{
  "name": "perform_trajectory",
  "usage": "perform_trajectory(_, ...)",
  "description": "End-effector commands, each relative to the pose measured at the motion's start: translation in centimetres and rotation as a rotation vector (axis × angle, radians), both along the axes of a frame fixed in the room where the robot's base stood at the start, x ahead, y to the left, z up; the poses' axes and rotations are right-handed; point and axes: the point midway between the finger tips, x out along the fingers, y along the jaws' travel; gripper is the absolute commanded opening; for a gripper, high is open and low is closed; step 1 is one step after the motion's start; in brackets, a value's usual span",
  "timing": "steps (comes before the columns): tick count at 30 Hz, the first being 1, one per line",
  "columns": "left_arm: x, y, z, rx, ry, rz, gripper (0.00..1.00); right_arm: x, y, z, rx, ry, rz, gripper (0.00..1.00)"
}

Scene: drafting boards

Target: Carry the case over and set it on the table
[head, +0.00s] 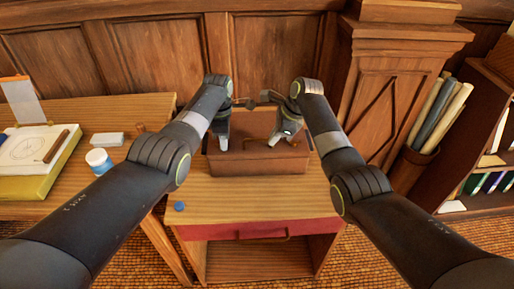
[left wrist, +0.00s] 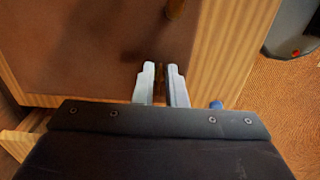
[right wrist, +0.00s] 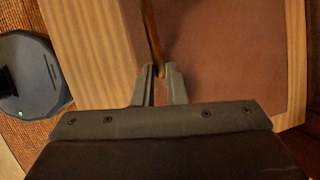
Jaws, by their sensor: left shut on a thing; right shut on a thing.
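The case (head: 255,162) is a brown box over the top of a small wooden table (head: 245,200) with a red-fronted drawer. I cannot tell for sure whether its base touches the top. My left gripper (head: 223,142) is at the left of the case's upper side, shut on the case. My right gripper (head: 276,140) is to its right, shut on the case's thin brown handle, which also shows in the right wrist view (right wrist: 152,35). The case's brown top fills much of the left wrist view (left wrist: 75,45). The left grip point is partly hidden.
A blue round piece (head: 179,206) lies at the table's front left. A desk (head: 105,115) stands at the left with a drawing pad (head: 30,185), a blue and white jar (head: 98,161) and a grey block (head: 107,139). At the right are rolled papers (head: 440,110) in a bin and a shelf.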

Motion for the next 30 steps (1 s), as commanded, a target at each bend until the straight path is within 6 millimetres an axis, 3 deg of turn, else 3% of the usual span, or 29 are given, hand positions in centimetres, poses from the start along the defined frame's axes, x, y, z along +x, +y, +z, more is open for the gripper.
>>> perform_trajectory(17, 0.1, 0.0, 0.4, 0.0, -0.002, 0.0, 0.0, 0.1, 0.0, 0.5, 0.0, -0.004, -0.003, 0.0)
perform_trajectory(30, 0.1, 0.1, 3.1, 0.001, -0.003, 0.001, 0.0, 0.1, 0.0, 3.1, 0.0, -0.004, -0.002, 0.0)
